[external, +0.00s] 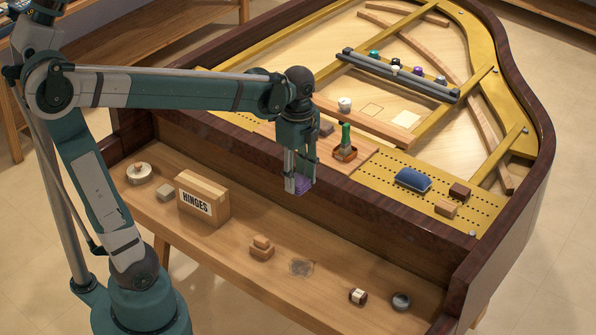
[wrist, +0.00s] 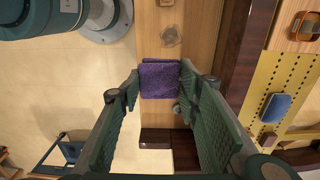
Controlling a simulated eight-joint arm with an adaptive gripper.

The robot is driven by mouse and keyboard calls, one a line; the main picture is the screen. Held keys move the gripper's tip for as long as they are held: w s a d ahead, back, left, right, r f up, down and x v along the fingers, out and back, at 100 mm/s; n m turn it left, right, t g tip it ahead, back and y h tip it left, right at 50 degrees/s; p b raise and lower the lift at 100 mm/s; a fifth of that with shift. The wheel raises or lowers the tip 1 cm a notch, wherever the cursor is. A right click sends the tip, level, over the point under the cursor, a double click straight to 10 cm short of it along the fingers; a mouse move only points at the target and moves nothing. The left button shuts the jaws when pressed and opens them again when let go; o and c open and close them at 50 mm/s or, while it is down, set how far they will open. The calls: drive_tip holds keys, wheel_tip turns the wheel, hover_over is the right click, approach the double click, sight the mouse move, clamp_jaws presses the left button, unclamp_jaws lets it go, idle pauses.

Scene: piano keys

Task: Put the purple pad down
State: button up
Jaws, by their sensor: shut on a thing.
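The purple pad (external: 305,187) is between the fingertips of my gripper (external: 299,180) in the external view. In the wrist view the pad (wrist: 160,80) is a dark purple, cloth-like square, with a green finger at its left and right edges. My gripper (wrist: 160,76) is shut on it. The pad appears held above the wooden front ledge (external: 225,245) of the piano case, near its inner dark wall. The ledge also shows below the pad in the wrist view (wrist: 202,25). The exact height of the pad is hard to tell.
A blue pad (external: 412,180) lies on the yellow plate inside the piano.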

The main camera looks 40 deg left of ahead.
hover_over(298, 279)
wheel_tip(298, 279, down, 26)
idle(0.6)
idle(0.3)
drive_tip(key=shift+f+b, duration=0.9)
drive_tip(key=shift+f, duration=1.95)
drive_tip(key=shift+f+b, duration=0.7)
drive_tip(key=shift+f, duration=1.4)
drive_tip(key=shift+f, duration=0.1)
drive_tip(key=o, duration=0.8)
